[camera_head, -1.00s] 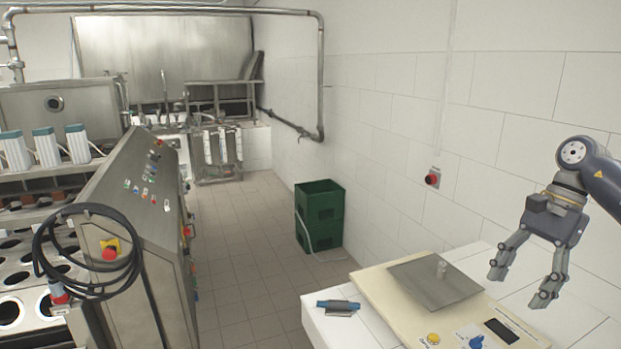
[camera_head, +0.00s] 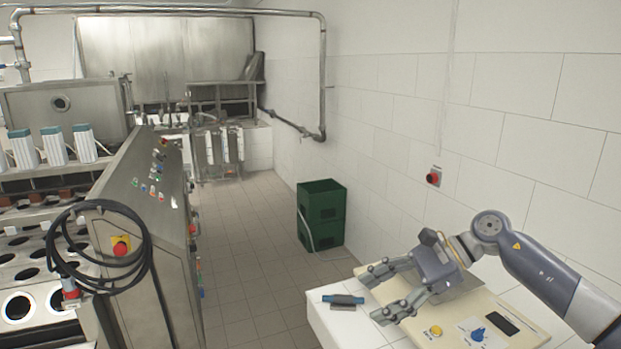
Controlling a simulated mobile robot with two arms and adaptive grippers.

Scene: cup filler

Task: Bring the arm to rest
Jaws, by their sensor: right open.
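My right gripper (camera_head: 372,298) is open with nothing between its fingers. Its arm comes in from the lower right. In the head view the gripper overlaps the scale (camera_head: 503,302) and points left, with its fingertips near the scale's left edge. It hides most of the scale's metal plate, and the small weight seen there before is hidden too. I cannot tell whether the fingers touch anything. My left gripper is not in view.
A blue-and-grey tool (camera_head: 343,300) lies on the white tiled counter (camera_head: 340,325). A red button (camera_head: 433,179) is on the wall. The steel machine (camera_head: 150,240) with a coiled cable fills the left.

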